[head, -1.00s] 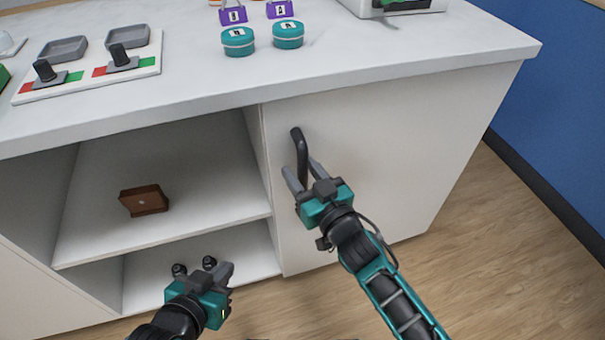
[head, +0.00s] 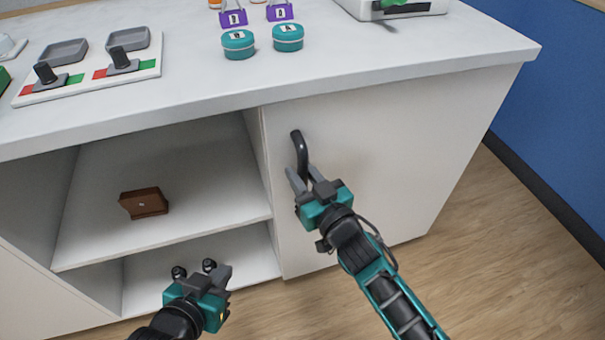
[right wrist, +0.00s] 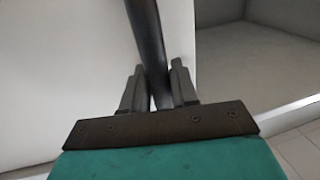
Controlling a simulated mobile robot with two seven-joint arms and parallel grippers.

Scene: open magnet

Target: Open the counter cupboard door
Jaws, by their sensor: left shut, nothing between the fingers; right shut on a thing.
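The white cupboard door (head: 385,165) closes the right part of the counter front and looks shut. Its dark upright bar handle (head: 299,148) is near the door's left edge. My right gripper (head: 304,178) is shut on the lower part of the handle. In the right wrist view the handle (right wrist: 147,40) runs down between the two fingers of the right gripper (right wrist: 158,88). My left gripper (head: 222,272) is shut and empty, low in front of the open shelves.
Open shelves (head: 165,220) left of the door hold a small brown box (head: 145,202). On the countertop (head: 200,75) are a switch panel (head: 90,70), two teal round tins (head: 238,44) and purple padlock-like items (head: 233,17). Wooden floor (head: 490,240) is clear at right.

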